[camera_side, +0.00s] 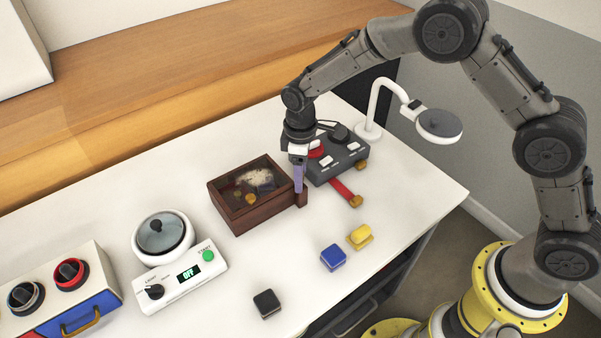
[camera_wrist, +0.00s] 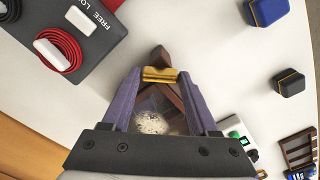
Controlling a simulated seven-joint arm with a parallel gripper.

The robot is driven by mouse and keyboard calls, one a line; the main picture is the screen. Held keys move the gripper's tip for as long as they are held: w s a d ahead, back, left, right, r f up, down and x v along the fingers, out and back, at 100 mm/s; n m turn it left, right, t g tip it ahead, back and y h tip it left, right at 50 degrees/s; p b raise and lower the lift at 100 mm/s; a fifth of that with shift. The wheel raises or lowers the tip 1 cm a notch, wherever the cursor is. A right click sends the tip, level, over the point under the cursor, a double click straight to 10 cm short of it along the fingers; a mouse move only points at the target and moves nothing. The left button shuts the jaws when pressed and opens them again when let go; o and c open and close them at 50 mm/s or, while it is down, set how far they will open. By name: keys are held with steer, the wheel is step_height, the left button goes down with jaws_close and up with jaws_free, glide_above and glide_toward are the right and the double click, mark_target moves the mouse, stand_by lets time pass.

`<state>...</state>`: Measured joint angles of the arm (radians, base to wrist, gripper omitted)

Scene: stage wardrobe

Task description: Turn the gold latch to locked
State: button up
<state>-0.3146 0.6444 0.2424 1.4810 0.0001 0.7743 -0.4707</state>
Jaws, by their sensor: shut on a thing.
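A dark wooden box (camera_side: 243,215) with a see-through top stands mid-table, and pale and gold items show inside it. A brown wooden post (camera_side: 302,198) stands at its right end. The gold latch (camera_wrist: 160,72) shows in the wrist view as a short gold bar by the wood, lying crosswise between my fingertips. My gripper (camera_side: 299,184) points down at the box's right end, its purple fingers shut on the latch. In the side view the fingers hide the latch. The latch's locked mark cannot be made out.
A dark grey panel (camera_side: 323,178) with a red lever (camera_side: 340,187) sits close behind and right of my gripper. Blue (camera_side: 333,257), yellow (camera_side: 360,236) and black (camera_side: 266,303) blocks lie in front. A white lamp (camera_side: 371,129) stands behind. A white dial unit (camera_side: 180,281) is left.

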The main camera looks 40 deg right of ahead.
steer(key=m, duration=0.4)
steer(key=shift+m, duration=0.3)
steer(key=m, duration=0.4)
steer(key=shift+r+m, duration=0.1)
steer(key=shift+m, duration=0.2)
steer(key=o, duration=1.4)
step_height(320, 180, up, 14)
steer(key=shift+f, duration=0.15)
